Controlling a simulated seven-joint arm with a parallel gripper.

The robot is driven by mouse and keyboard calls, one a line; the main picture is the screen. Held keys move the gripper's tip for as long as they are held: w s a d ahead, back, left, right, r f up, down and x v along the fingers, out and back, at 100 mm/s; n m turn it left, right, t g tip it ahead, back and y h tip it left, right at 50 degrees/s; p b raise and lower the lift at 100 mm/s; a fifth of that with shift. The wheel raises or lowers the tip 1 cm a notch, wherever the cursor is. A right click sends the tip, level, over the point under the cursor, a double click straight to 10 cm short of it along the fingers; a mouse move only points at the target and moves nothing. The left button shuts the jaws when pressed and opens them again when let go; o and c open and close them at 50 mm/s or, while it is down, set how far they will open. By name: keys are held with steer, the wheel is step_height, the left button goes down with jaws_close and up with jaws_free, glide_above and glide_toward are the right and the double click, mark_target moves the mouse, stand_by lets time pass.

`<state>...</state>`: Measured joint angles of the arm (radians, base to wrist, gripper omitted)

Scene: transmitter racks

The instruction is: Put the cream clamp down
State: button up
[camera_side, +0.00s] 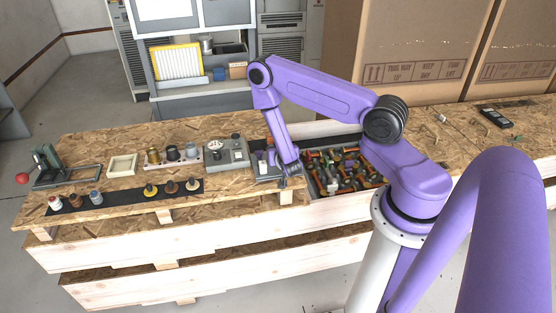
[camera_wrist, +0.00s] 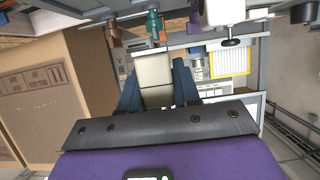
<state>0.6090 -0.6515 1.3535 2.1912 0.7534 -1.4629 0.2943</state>
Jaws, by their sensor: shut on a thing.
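My gripper (camera_wrist: 156,84) shows in the wrist view with its two blue fingers on either side of a pale cream block, the cream clamp (camera_wrist: 153,70). The fingers are shut on it. In the side view my gripper (camera_side: 272,174) is low over the wooden bench, between the grey box with a dial and the dark bin. The clamp is too small and too covered in the side view to make out clearly. I cannot tell whether it touches a surface.
The grey dial box (camera_side: 226,154) stands just left of my gripper. The dark bin (camera_side: 312,183) on the right holds many mixed parts. A cream square frame (camera_side: 122,165), small cylinders and a black strip (camera_side: 125,196) with knobbed parts lie farther left.

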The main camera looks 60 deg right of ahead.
steer(key=shift+f, duration=2.1)
steer(key=shift+f, duration=0.5)
steer(key=o, duration=0.8)
steer(key=shift+c, duration=0.2)
